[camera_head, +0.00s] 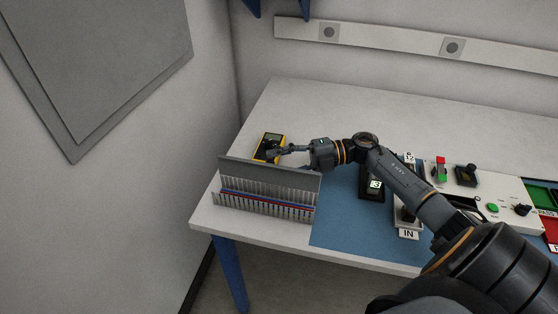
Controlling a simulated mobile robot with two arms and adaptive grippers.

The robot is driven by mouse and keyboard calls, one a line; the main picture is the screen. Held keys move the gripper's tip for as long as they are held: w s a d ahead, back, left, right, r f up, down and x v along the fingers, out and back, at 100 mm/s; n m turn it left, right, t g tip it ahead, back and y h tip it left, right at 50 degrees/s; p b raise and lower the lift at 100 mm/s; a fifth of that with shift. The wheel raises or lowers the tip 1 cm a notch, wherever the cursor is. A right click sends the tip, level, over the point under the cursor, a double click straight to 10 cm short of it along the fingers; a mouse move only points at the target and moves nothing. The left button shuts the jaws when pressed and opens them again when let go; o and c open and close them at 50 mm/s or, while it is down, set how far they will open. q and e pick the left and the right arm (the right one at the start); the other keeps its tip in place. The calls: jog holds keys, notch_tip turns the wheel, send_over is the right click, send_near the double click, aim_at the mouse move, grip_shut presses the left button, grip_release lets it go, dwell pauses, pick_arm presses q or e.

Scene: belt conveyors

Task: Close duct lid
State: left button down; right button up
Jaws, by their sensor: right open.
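The slotted wiring duct (262,207) stands on the left part of the table, with a red and a blue wire lying along it. Its grey lid (268,172) stands up along the back edge, so the duct is open at the top. My right gripper (277,153) is open just behind the lid, near its upper edge. Whether it touches the lid cannot be told. My left gripper is not in view.
A yellow multimeter (262,146) lies behind the lid, beside my gripper. A blue mat (345,235) covers the table to the right.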

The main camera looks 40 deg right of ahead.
jog(key=shift+a, duration=0.1)
grip_shut()
